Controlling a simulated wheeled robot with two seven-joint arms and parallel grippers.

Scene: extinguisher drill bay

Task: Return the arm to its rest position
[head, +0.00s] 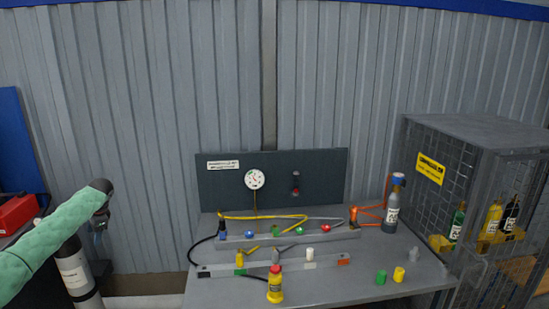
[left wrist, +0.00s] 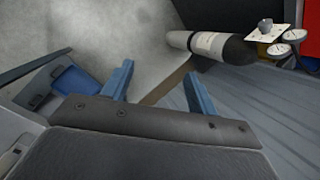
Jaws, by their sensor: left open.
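My left arm, in a green sleeve, reaches in from the left of the head view. Its gripper (head: 101,240) hangs down in front of the wall, left of the workbench. In the left wrist view the two blue fingers of the left gripper (left wrist: 157,72) are spread, with nothing between them. My right gripper is in neither view.
A grey cylinder with a white label (head: 73,270) stands beside the left gripper; one also shows in the wrist view (left wrist: 207,44). A workbench (head: 330,286) holds a gauge (head: 254,179), valves and a small bottle. A wire cage (head: 410,150) stands right.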

